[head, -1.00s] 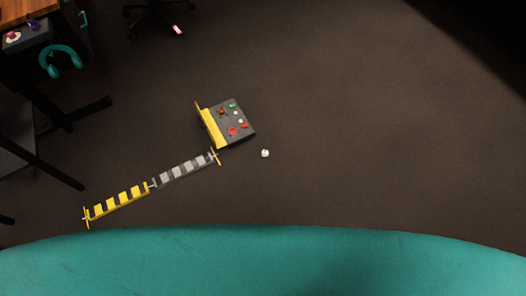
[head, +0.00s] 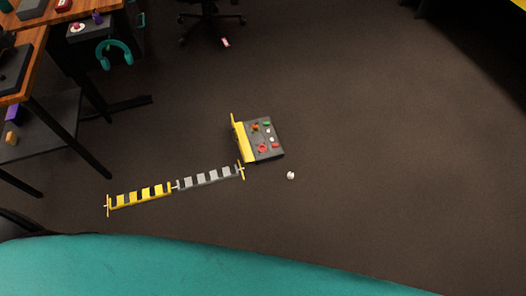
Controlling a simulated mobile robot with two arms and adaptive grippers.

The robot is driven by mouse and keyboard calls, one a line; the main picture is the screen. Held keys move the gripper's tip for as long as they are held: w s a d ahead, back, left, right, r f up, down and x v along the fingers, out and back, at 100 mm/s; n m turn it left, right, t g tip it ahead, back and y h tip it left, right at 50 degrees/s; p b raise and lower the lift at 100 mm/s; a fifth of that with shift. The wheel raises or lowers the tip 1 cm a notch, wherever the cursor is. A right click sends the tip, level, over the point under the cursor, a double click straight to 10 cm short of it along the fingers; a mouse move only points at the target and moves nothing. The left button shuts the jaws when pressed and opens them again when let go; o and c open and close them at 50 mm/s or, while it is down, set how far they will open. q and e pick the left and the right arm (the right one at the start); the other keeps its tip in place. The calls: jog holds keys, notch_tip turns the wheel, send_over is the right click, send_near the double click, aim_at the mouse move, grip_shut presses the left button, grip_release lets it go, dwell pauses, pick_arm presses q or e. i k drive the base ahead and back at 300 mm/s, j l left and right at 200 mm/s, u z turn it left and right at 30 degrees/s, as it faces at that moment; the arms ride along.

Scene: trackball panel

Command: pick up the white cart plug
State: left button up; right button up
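A small white object (head: 290,175) lies on the dark floor near the middle of the head view, just right of and below a control panel. It may be the white cart plug, but it is too small to tell for certain. Neither of my grippers shows in the head view.
The grey and yellow panel (head: 263,140) with coloured buttons lies on the floor. A yellow-black and grey striped barrier (head: 141,195) lies left of it. Wooden desks (head: 48,14) stand at upper left, a chair base (head: 211,22) at the top. Floor to the right is clear.

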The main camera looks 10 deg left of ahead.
aim_at(290, 175)
jog(key=i+l+u, duration=0.3)
jog(key=l, duration=0.3)
jog(key=i+l+u, duration=0.15)
jog(key=i+l, duration=0.15)
jog(key=i+l+u, duration=0.15)
jog(key=l, duration=0.2)
